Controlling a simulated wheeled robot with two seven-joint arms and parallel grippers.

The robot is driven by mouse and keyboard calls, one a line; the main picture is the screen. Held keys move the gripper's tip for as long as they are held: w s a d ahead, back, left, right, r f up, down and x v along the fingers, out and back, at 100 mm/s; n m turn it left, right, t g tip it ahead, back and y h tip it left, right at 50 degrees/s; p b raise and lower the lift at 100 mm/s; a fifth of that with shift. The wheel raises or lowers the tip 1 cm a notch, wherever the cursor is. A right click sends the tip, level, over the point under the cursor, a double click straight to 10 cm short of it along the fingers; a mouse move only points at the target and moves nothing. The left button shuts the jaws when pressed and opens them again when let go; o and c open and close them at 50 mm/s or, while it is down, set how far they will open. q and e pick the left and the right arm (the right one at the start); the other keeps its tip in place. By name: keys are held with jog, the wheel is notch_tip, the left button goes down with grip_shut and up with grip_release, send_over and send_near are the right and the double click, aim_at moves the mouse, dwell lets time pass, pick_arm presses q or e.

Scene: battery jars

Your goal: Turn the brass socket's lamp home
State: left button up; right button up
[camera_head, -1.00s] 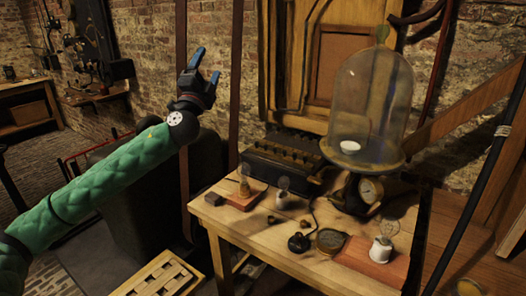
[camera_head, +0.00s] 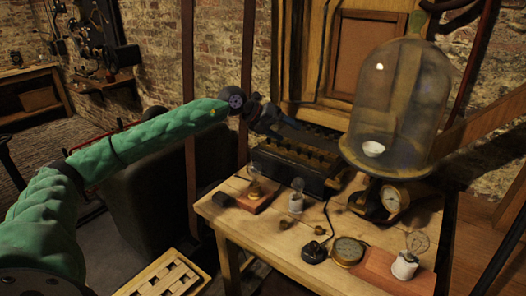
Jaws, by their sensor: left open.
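The brass socket (camera_head: 255,190) stands on a small reddish wooden block (camera_head: 254,204) at the left back of the table. A clear glass lamp (camera_head: 254,173) shows faintly above it; how it sits in the socket is too small to tell. My left gripper (camera_head: 290,132) is open and empty, dark against the black box behind it. It points right, above and behind the brass socket, apart from it. My right gripper is not in view.
A white socket with a lamp (camera_head: 296,203) stands just right of the brass one. Another white socket (camera_head: 405,266) is on the right board. A glass bell jar (camera_head: 395,105), gauge (camera_head: 391,198) and black battery box (camera_head: 295,168) stand behind. The table's front left (camera_head: 245,232) is clear.

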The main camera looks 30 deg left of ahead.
aim_at(253, 163)
pick_arm(q)
jog(key=s+a+f+g+y, duration=0.2)
jog(key=s+a+f+n+g+y, duration=0.1)
jog(key=s+a+f+g+y, duration=0.1)
jog(key=a+f, duration=0.1)
jog(key=s+a+f+n+g+y, duration=0.1)
jog(key=s+a+f+g+y, duration=0.1)
jog(key=a, duration=0.1)
jog(key=shift+s+a+f, duration=0.15)
jog(key=shift+s+f, duration=0.1)
jog(key=shift+f, duration=0.15)
jog(key=shift+s+a+f+n, duration=0.1)
jog(key=shift+n, duration=0.3)
jog(key=p+x, duration=0.1)
jog(key=x, duration=0.5)
jog(key=shift+f+p, duration=0.1)
jog(key=shift+p, duration=0.25)
jog(key=shift+x, duration=0.75)
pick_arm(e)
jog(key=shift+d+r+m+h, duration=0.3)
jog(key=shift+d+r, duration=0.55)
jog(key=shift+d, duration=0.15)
